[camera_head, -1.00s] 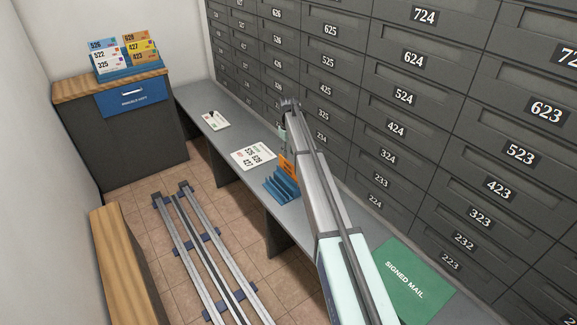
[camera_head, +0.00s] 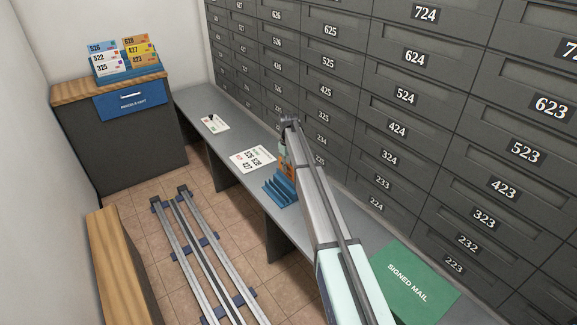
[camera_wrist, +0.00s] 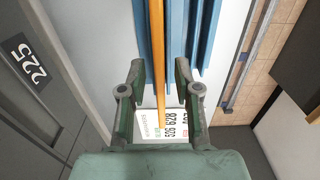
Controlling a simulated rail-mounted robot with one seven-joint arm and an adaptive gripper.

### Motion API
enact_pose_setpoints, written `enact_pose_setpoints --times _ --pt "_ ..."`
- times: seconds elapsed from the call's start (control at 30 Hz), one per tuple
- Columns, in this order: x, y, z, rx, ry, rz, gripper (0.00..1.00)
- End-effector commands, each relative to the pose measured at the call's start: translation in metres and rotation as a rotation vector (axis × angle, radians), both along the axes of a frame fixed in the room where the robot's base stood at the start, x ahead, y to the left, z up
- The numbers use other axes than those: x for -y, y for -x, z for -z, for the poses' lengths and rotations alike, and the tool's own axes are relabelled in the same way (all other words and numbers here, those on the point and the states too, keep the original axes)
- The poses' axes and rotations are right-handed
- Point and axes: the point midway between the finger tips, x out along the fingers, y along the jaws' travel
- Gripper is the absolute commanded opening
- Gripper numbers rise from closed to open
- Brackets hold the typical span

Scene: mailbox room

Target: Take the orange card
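The orange card (camera_wrist: 158,45) stands on edge in a blue slotted rack (camera_head: 279,188) on the grey bench. In the wrist view it is a thin upright strip running between the fingers of my gripper (camera_wrist: 159,68). The fingers are open, one on each side of the card, with a gap visible on both sides. The rack's blue dividers (camera_wrist: 192,35) also show there. In the head view my arm hides most of the card and the fingers.
A sheet with printed numbers (camera_head: 253,159) lies on the bench beyond the rack. The wall of numbered mailboxes (camera_head: 400,95) rises close along the right. A green "SIGNED MAIL" mat (camera_head: 414,284) lies nearer. A wooden-topped cabinet (camera_head: 120,120) holds several cards at back left.

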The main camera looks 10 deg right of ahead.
Motion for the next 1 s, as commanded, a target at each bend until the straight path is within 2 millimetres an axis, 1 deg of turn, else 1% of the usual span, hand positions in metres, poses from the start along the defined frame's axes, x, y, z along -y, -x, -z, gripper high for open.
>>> enact_pose_setpoints --times 0.13,0.17,0.2,0.23,0.27,0.57,0.67,1.0 --pt "0.0 0.0 0.0 0.0 0.0 0.0 0.32" --pt "0.0 0.0 0.0 0.0 0.0 0.0 0.29" --pt "0.0 0.0 0.0 0.0 0.0 0.0 0.15" --pt "0.0 0.0 0.0 0.0 0.0 0.0 0.04" --pt "0.0 0.0 0.0 0.0 0.0 0.0 0.0" --pt "0.0 0.0 -0.002 0.0 0.0 0.0 0.0" --pt "0.0 0.0 -0.007 0.0 0.0 0.0 0.0" --pt "0.0 0.0 -0.031 0.001 0.0 0.0 0.0"
